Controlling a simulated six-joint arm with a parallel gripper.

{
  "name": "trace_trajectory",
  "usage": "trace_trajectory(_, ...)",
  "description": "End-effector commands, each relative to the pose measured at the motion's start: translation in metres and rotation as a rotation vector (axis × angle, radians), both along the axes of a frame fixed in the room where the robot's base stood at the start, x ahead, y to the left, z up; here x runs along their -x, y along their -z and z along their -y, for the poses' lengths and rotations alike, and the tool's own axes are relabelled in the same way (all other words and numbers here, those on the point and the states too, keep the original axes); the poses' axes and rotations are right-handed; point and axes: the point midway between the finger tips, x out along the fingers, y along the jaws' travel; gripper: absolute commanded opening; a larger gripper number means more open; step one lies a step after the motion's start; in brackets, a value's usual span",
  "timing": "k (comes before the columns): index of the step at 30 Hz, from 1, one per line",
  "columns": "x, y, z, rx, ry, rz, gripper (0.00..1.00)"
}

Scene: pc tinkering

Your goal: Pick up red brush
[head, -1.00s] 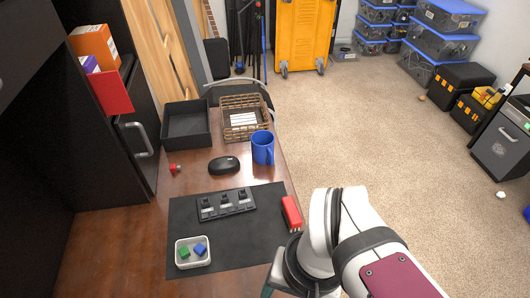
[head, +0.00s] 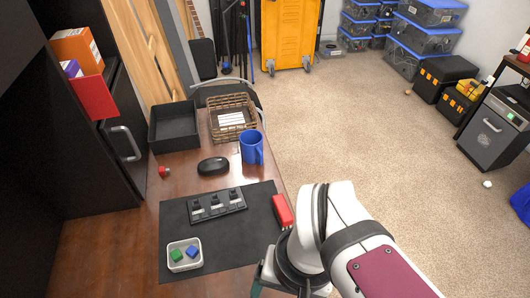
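A red brush (head: 283,210) lies at the right edge of the dark mat (head: 228,258) on the wooden desk. My gripper (head: 258,287) is at the bottom of the head view, near the desk's right edge and nearer to me than the brush. Only a small part of it shows below the wrist, and its fingers are mostly hidden, so I cannot tell whether it is open. The brush appears to rest on the mat, apart from the gripper.
A switch board (head: 217,205) and a white dish (head: 185,256) with a green and a blue keycap lie on the mat. Beyond are a black mouse (head: 213,166), a blue mug (head: 251,148), a red switch (head: 165,172), a black tray (head: 174,140) and a wicker basket (head: 250,115).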

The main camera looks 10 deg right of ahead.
Motion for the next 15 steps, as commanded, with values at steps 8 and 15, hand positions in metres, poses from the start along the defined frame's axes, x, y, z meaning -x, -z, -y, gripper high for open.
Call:
trace_trajectory(8, -0.148, -0.003, 0.044, 0.08, -0.284, 0.04, 0.78)
trace_trajectory(15, -0.258, 0.05, 0.096, 0.143, -0.538, 0.062, 0.78)
